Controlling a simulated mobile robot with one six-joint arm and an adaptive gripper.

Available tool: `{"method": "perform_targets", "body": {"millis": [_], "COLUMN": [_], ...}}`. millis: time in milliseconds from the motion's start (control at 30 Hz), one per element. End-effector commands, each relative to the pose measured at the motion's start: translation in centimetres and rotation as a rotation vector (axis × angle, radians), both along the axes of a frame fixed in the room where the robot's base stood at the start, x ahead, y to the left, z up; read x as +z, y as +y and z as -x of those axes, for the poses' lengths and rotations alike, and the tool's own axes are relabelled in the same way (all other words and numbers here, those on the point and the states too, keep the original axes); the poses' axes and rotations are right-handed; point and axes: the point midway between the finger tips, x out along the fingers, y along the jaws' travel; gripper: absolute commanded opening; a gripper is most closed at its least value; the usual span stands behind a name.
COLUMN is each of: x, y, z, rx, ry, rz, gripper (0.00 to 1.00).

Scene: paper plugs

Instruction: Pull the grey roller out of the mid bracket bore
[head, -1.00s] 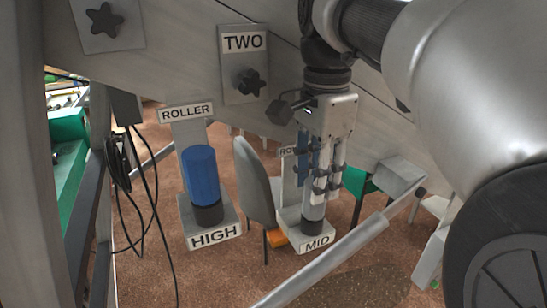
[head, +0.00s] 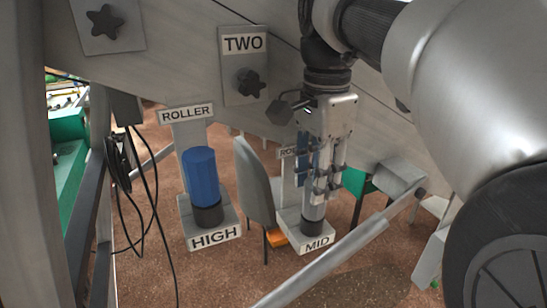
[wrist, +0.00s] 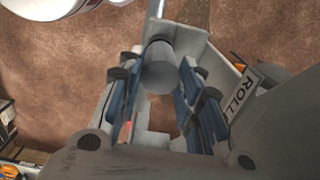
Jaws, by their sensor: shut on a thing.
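The grey roller (head: 313,212) stands upright in the bracket labelled MID (head: 291,221). Its round grey end also shows in the wrist view (wrist: 160,74). My gripper (head: 319,190) points down from above and is shut on the roller, one blue-padded finger on each side. The wrist view shows both fingers (wrist: 160,92) flanking the roller. The bore itself is hidden from sight, so I cannot tell how deep the roller sits. The ROLLER label plate (wrist: 245,92) of this bracket is partly hidden behind my gripper in the head view.
A blue roller (head: 201,178) stands in the bracket labelled HIGH (head: 214,238) to the left. A grey panel (head: 255,180) rises between the brackets. A slanted metal bar (head: 330,262) crosses in front. A sloped grey panel with knob plate TWO (head: 244,62) lies behind.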

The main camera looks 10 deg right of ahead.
Motion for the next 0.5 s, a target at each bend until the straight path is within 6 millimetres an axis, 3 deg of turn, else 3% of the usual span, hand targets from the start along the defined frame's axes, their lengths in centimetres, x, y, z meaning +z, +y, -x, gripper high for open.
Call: {"method": "perform_targets", "body": {"millis": [500], "x": [0.77], "y": [0.0], "z": [0.0], "rx": [0.0], "ry": [-0.001], "rz": [0.0], "gripper": [0.02]}}
